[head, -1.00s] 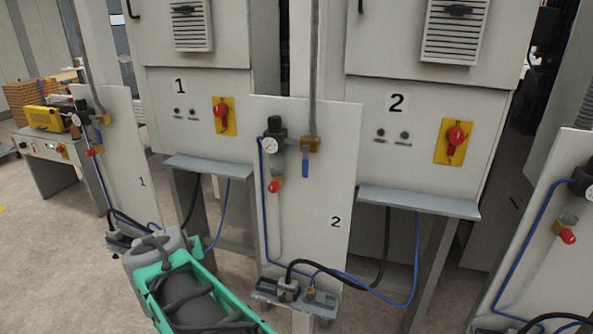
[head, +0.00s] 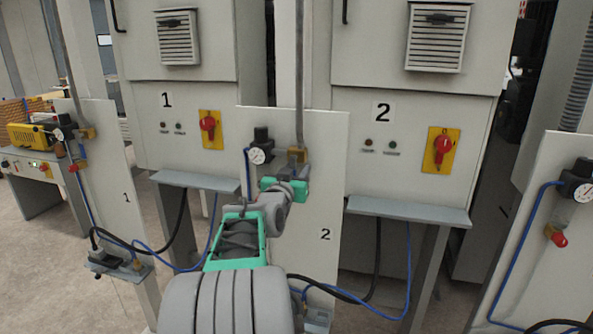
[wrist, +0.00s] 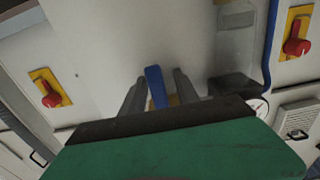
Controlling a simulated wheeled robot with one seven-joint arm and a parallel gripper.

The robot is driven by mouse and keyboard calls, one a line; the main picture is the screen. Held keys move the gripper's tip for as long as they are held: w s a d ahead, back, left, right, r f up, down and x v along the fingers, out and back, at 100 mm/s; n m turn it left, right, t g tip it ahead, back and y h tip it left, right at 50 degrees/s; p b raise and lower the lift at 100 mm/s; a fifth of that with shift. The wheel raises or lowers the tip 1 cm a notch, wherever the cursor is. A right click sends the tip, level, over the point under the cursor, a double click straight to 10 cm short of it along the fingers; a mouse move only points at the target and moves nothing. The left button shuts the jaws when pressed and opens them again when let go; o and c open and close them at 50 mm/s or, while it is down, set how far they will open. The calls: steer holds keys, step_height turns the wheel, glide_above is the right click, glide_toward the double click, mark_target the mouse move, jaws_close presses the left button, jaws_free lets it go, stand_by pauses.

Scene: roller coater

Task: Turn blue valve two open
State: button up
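Blue valve two is on the upright panel marked 2 (head: 318,205). Its brass body (head: 297,155) shows just above my gripper (head: 298,183) in the head view, where my arm largely hides its blue handle. In the wrist view the blue handle (wrist: 155,85) stands between the two grey fingers of my gripper (wrist: 158,86). The fingers are apart, one on each side of the handle, with narrow gaps showing. I cannot tell whether either finger touches it.
A pressure gauge (head: 257,156) and black regulator (head: 262,137) sit left of the valve, close to my gripper. A grey pipe (head: 299,75) rises above it. Cabinet 2 (head: 462,110) with a red switch (head: 443,147) stands behind. Black and blue hoses run low.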

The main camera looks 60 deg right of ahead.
jaws_close()
stand_by(0.3)
stand_by(1.1)
